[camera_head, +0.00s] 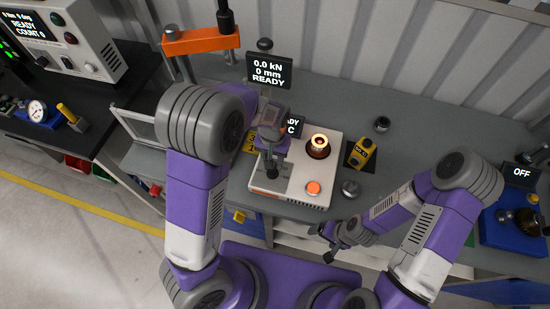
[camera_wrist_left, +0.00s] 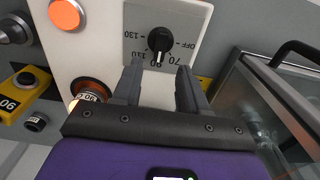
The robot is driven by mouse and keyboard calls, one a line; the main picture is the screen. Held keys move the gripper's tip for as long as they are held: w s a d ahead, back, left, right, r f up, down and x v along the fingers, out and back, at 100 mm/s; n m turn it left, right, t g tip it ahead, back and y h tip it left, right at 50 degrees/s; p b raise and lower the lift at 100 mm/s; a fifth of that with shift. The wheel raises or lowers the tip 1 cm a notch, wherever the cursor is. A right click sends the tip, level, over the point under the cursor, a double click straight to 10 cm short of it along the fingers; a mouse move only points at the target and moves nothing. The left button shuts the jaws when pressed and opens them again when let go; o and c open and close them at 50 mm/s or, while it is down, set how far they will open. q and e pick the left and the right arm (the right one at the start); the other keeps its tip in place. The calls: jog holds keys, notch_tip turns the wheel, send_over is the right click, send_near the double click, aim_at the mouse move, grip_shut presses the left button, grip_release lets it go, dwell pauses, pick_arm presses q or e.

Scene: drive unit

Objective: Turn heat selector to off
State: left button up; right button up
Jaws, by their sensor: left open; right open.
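The knob's white line points down in the left wrist view, towards that number and away from OFF. My left gripper (camera_wrist_left: 157,76) is open, its fingertips just short of the knob and apart from it. In the head view my left gripper (camera_head: 271,166) hangs over the white heater unit (camera_head: 291,198) and hides the knob. My right gripper (camera_head: 336,247) is open and empty in front of the bench, low in the head view.
A glowing heater ring (camera_head: 319,145) and a lit orange button (camera_head: 313,188) are on the unit. A yellow-black block (camera_head: 361,153) and a grey knob (camera_head: 350,188) stand to its right. A clear-panelled box (camera_head: 138,125) is to its left.

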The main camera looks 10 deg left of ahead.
aim_at(273, 172)
pick_arm(q)
jog(key=f, duration=0.3)
jog(key=s+f, duration=0.1)
jog(key=f, duration=0.1)
jog(key=shift+f, duration=0.1)
jog(key=shift+w+f, duration=0.1)
jog(key=shift+f, duration=0.45)
grip_shut()
